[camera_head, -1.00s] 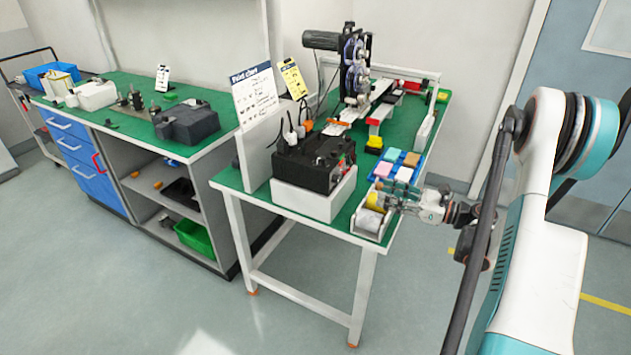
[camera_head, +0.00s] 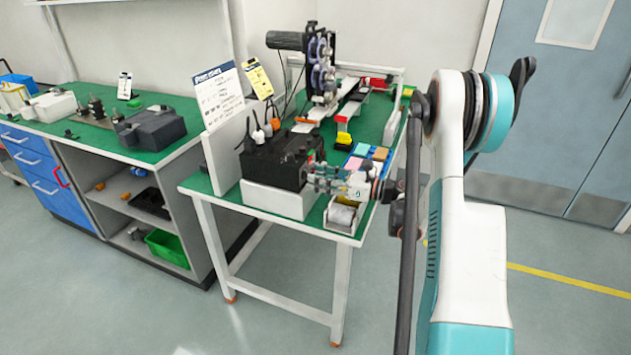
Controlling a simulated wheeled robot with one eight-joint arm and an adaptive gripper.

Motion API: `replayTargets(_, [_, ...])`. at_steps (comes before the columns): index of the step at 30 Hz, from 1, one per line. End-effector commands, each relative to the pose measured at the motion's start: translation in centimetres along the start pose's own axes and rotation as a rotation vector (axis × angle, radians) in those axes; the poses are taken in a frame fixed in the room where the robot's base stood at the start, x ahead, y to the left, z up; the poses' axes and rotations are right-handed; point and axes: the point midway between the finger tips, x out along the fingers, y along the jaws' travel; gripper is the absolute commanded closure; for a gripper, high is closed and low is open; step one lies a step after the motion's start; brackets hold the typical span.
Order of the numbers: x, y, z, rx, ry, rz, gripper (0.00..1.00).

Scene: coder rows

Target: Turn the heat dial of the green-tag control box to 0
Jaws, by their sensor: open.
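A black control box (camera_head: 268,164) sits on a white block (camera_head: 277,201) on the green-topped table. A small green patch (camera_head: 311,156) shows at its right end; I cannot tell whether it is the green tag. My gripper (camera_head: 313,178) is open, with its fingers pointing left at the right end of the black box. The fingertips look very close to that end; I cannot tell whether they touch it. The heat dial cannot be made out, and the gripper covers part of that end.
A white tray with a grey roll (camera_head: 343,215) stands at the table's front corner, below my gripper. Coloured blocks on a blue tray (camera_head: 366,156) lie behind the gripper. A white chart panel (camera_head: 219,97) stands left of the box. Floor at right is clear.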

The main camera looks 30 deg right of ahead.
Motion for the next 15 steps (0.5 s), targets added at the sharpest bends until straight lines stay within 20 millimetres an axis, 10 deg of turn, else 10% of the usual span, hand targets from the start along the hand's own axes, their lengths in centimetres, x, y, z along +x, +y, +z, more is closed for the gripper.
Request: replayTargets(15, [1.6, 0.0, 0.0, 0.000, 0.000, 0.000, 0.61])
